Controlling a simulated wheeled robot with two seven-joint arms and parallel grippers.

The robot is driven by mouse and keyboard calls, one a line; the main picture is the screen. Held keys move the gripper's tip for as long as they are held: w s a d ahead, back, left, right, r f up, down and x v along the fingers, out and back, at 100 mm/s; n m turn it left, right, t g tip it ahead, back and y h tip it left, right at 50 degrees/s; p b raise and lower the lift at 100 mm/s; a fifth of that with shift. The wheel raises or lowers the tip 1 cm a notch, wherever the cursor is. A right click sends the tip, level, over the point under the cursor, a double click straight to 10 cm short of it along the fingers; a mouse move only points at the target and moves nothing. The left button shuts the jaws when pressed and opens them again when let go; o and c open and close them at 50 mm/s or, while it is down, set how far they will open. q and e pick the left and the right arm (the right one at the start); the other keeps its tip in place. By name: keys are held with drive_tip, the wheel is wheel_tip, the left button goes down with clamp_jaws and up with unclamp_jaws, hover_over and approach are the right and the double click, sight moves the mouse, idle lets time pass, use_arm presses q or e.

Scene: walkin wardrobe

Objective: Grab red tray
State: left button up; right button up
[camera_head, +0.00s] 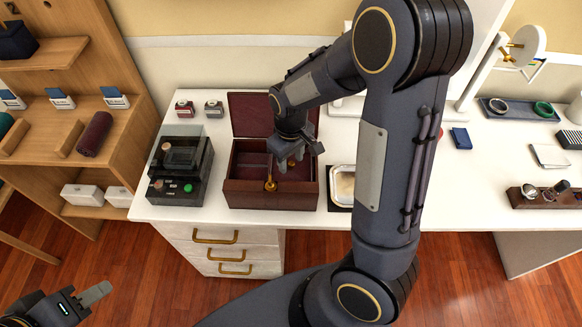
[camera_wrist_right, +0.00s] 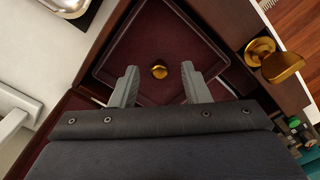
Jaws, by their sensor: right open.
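In the head view, the tray is mostly hidden by my right gripper (camera_head: 291,160), which is over the box. In the right wrist view, my right gripper (camera_wrist_right: 159,78) is open, with its fingertips on either side of the knob and apart from it. I cannot tell the height of the fingertips above the tray. My left gripper (camera_head: 96,293) is low at the left, away from the table, and its finger opening is unclear.
The box's red-lined lid (camera_head: 250,112) stands open behind. A larger brass fitting (camera_wrist_right: 278,62) sits at the box's edge. A black glass-topped case (camera_head: 180,170) stands close on the left, and a small pale dish (camera_head: 342,187) on the right. Wooden shelves (camera_head: 75,115) stand left.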

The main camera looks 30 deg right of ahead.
drive_tip(key=shift+f, duration=0.4)
drive_tip(key=shift+c, duration=0.4)
clamp_jaws()
drive_tip(key=shift+r, duration=0.15)
